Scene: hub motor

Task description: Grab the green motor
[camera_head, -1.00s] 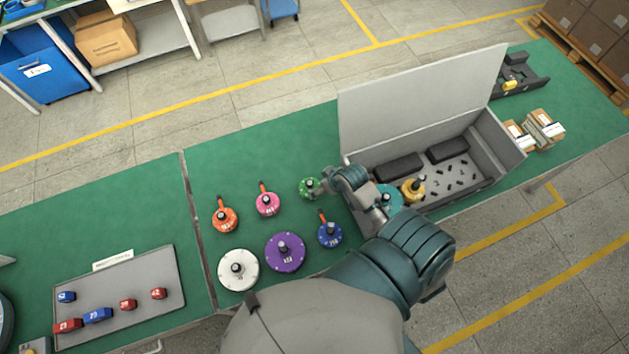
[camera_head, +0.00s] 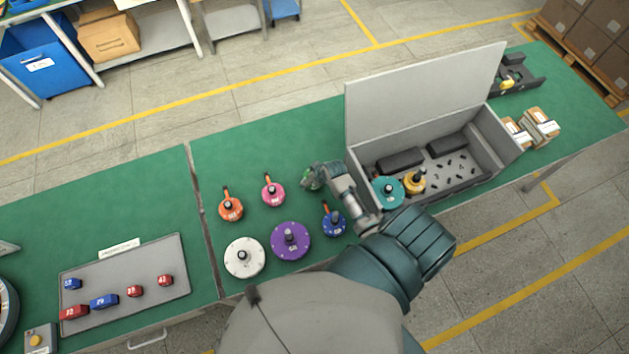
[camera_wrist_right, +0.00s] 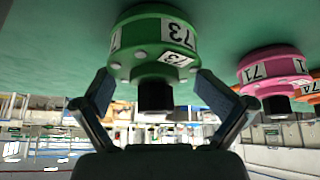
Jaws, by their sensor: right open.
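The green motor (camera_wrist_right: 155,50) fills the upper middle of the right wrist view, with a white label marked 73 and a black shaft end pointing toward my gripper. In the head view the green motor (camera_head: 308,180) is mostly hidden by my right gripper (camera_head: 318,176). In the right wrist view my right gripper (camera_wrist_right: 157,92) is open, with one finger on each side of the motor's shaft end. Whether the fingers touch the motor cannot be told. My left gripper is in neither current view.
Pink (camera_head: 272,194), orange (camera_head: 230,209), blue (camera_head: 334,223), purple (camera_head: 290,241) and white (camera_head: 244,257) motors stand nearby on the green table. An open grey box (camera_head: 486,157) at right holds teal (camera_head: 387,192) and yellow (camera_head: 414,182) motors. The table's far left-middle is clear.

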